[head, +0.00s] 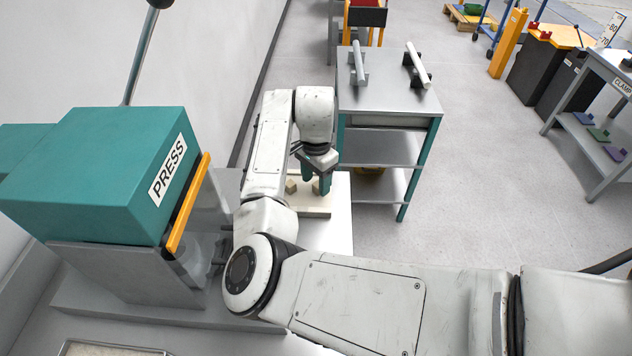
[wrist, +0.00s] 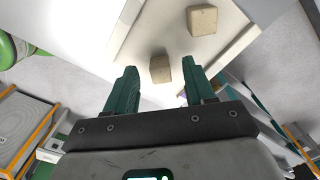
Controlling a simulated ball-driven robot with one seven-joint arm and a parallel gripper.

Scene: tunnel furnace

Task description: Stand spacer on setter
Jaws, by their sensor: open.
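A second beige block (wrist: 160,68) shows between my fingertips in the wrist view, with a gap on each side. In the head view my fingers partly hide it. My green-tipped gripper is open, pointing down.
A teal press (head: 110,170) with a yellow bar stands at the left, close to my arm. A grey table (head: 385,108) carrying two rods on supports stands behind the setter. Open floor (head: 490,170) lies to the right.

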